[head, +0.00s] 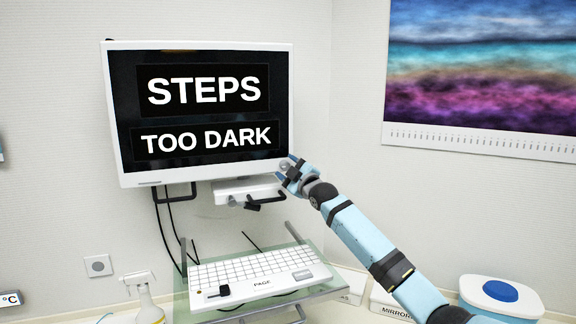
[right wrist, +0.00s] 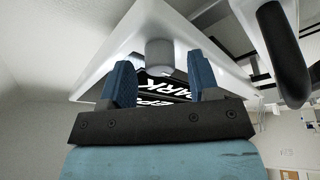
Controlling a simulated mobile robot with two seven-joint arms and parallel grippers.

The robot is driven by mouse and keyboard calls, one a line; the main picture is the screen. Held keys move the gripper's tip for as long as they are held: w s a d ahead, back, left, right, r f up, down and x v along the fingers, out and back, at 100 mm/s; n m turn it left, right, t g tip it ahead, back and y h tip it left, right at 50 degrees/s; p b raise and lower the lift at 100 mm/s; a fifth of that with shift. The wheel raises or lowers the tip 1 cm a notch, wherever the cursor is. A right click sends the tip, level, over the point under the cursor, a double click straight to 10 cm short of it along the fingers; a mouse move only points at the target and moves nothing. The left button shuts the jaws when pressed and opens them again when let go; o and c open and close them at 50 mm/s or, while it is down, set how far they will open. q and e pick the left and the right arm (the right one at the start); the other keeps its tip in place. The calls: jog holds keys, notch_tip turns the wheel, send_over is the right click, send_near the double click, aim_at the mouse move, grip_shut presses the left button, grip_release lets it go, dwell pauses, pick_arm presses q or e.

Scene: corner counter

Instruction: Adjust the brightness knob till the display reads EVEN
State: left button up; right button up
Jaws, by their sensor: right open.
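The display (head: 200,62) is a white-framed monitor on the wall, and its screen reads "STEPS" and "TOO DARK". A grey round knob (right wrist: 160,54) sits on the display's frame in the right wrist view. My right gripper (head: 292,172) is at the display's lower right corner. In the right wrist view its two blue fingers (right wrist: 162,78) are apart, with the knob just beyond and between them. I see no contact with the knob. In the head view the gripper largely covers the knob. My left gripper is not in view.
A spray bottle (head: 147,298) stands at lower left and a blue-lidded white tub (head: 500,296) at lower right. A dark handle (right wrist: 284,55) is close to the right of the gripper.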

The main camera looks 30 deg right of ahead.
jog(key=shift+w+f, duration=0.1)
jog(key=shift+w, duration=0.1)
jog(key=c, duration=0.9)
jog(key=shift+a+f+m+b, duration=0.1)
jog(key=shift+f+m+b, duration=0.05)
jog(key=shift+m+b, duration=0.4)
jog(key=shift+m+h, duration=0.6)
jog(key=shift+m, duration=0.15)
jog(key=shift+m+t+h+b, duration=0.4)
jog(key=shift+m+h+b, duration=0.15)
jog(key=shift+m, duration=0.95)
jog(key=shift+r, duration=0.2)
